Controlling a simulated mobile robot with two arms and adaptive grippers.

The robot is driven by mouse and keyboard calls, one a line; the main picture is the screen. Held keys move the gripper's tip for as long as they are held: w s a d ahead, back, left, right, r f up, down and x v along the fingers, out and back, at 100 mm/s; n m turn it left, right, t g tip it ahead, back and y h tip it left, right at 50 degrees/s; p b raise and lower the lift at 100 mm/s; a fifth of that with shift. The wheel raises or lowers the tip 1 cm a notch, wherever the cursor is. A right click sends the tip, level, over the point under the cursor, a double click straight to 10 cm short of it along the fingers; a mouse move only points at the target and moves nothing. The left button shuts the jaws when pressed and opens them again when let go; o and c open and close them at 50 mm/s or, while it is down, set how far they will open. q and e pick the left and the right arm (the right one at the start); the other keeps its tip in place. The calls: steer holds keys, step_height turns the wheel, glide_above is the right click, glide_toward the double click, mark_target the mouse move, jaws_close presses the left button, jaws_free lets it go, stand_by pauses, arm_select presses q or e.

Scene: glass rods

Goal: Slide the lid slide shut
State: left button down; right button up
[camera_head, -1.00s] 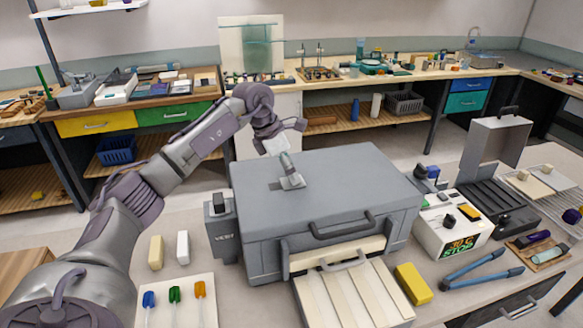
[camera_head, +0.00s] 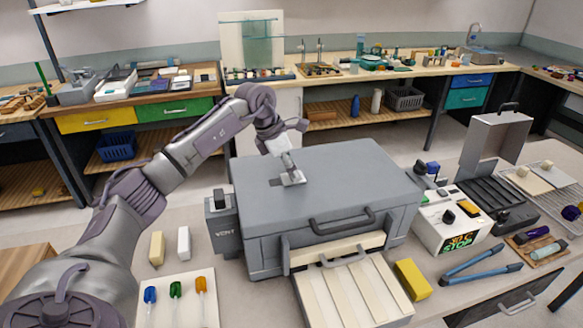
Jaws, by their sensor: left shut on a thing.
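The lid slide (camera_head: 293,180) is a small grey metal piece on the flat lid of a large grey box (camera_head: 345,175). My left gripper (camera_head: 288,165) reaches in over the back left part of the lid. It is shut on the upright part of the lid slide, and its fingers partly hide that part. I cannot tell how far the slide is open. The box's lid is down, with a dark handle (camera_head: 342,222) on its front edge. My right gripper is not in view.
A slatted cream tray (camera_head: 352,290) and a yellow block (camera_head: 413,280) are in front. A white control unit (camera_head: 452,225) stands to the right. The lid around the slide is clear.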

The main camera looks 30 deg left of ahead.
mark_target(278, 182)
arm_select(q)
steer(key=s+a+b, duration=0.2)
steer(key=s+a, duration=0.1)
steer(key=shift+s+f, duration=0.15)
steer(key=shift+s+a, duration=0.2)
steer(key=shift+s, duration=0.1)
steer(key=shift+w, duration=0.1)
steer(key=c, duration=1)
jaws_free()
steer(key=o, duration=0.4)
steer(key=shift+s+a, duration=0.1)
steer(key=shift+s, duration=0.1)
steer(key=shift+c, duration=0.2)
steer(key=shift+w+r, duration=0.1)
steer(key=shift+r, duration=0.3)
steer(key=v, duration=1.1)
steer(key=shift+r, duration=0.3)
